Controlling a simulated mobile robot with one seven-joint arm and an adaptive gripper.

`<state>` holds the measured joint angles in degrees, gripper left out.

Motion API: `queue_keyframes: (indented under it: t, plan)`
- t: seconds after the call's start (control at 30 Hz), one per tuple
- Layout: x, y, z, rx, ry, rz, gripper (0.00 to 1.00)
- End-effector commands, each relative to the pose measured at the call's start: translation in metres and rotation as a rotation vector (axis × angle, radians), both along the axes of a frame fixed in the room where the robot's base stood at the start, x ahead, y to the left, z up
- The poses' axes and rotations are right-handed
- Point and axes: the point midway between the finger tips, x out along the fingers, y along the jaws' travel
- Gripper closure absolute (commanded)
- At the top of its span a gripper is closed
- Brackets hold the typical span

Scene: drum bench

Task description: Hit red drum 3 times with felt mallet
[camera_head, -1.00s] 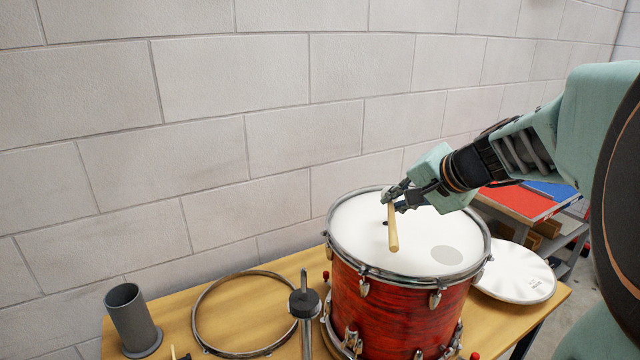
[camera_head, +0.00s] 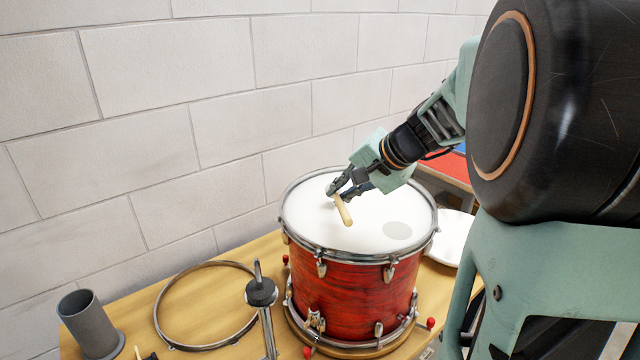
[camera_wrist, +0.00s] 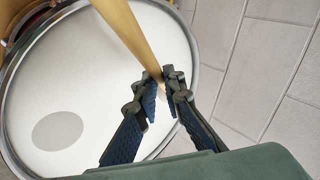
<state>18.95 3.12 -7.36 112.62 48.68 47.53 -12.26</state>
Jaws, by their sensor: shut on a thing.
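The red drum (camera_head: 350,295) stands upright on the wooden bench, with a white head and a metal rim. Its head also fills the left of the wrist view (camera_wrist: 100,100). My gripper (camera_head: 342,188) is over the far half of the drum head, shut on a pale wooden stick (camera_head: 343,210). In the wrist view the stick (camera_wrist: 130,30) runs from between the fingertips (camera_wrist: 162,92) toward the camera and out at the top. The stick's felt end cannot be made out. I cannot tell whether the mallet touches the head.
On the bench (camera_head: 190,318) left of the drum are a metal hoop (camera_head: 163,305), a grey cup (camera_head: 88,325) and a metal stand with a black top (camera_head: 262,292). A white disc (camera_head: 455,232) lies right of the drum. A wall is close behind.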

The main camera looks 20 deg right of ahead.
Motion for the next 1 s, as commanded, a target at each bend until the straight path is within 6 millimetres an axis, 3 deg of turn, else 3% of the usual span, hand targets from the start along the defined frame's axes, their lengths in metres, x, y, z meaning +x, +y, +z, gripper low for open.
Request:
queue_keyframes:
  t: [0.03,0.17,0.37,0.63,1.0]
  plan:
    - [0.000,0.000,-0.015,0.000,0.000,0.000,1.00]
    - [0.000,0.000,-0.032,-0.001,-0.001,0.000,1.00]
    - [0.000,0.000,-0.011,-0.001,-0.003,0.000,1.00]
    - [0.000,0.000,0.037,-0.001,-0.002,0.000,1.00]
    - [0.000,0.001,0.035,0.000,0.000,0.000,1.00]
